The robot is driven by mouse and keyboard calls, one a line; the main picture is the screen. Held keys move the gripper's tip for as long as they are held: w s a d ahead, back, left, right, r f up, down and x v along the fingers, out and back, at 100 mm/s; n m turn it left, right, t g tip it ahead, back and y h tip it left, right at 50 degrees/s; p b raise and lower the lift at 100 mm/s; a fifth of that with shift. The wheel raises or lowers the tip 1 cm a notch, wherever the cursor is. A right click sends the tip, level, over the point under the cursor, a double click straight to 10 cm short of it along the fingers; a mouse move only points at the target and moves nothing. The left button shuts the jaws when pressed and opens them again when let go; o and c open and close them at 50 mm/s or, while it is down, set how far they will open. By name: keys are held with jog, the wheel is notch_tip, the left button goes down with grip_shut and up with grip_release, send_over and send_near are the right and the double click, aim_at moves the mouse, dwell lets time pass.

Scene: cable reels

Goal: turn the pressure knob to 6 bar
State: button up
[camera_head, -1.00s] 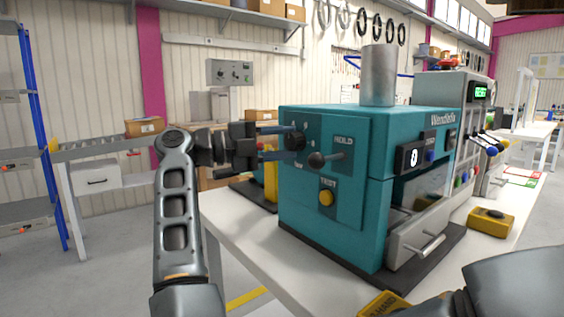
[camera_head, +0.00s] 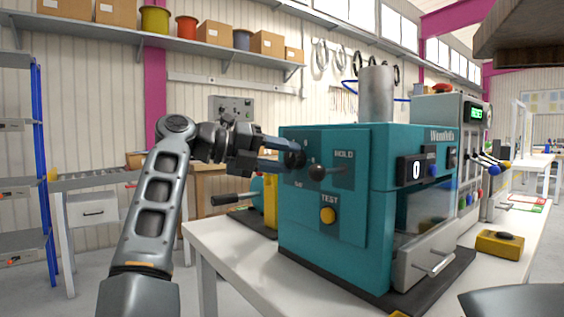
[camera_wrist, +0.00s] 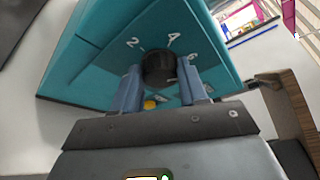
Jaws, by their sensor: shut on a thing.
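The black pressure knob (camera_wrist: 158,67) is on the panel of a teal machine (camera_head: 345,250). In the wrist view the marks 2, 4 and 6 show around its far side; its pointer is not clear. My gripper (camera_wrist: 160,88) has one finger on each side of the knob and is shut on it. In the head view my gripper (camera_head: 290,154) reaches the knob from the left, and its fingers partly hide the knob and its scale.
A HOLD lever with a black ball (camera_head: 317,173) sticks out just right of the knob. A yellow TEST button (camera_head: 328,215) is below. A yellow box (camera_head: 499,243) stands on the white bench (camera_head: 232,254). Shelves (camera_head: 20,185) stand at the left.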

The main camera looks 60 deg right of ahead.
jog(key=shift+f, duration=0.15)
jog(key=o, duration=1.1)
jog(key=shift+c, duration=0.2)
jog(key=p+v, duration=0.1)
jog(key=v, duration=0.7)
jog(key=shift+s+d, duration=0.1)
jog(key=shift+s, duration=0.05)
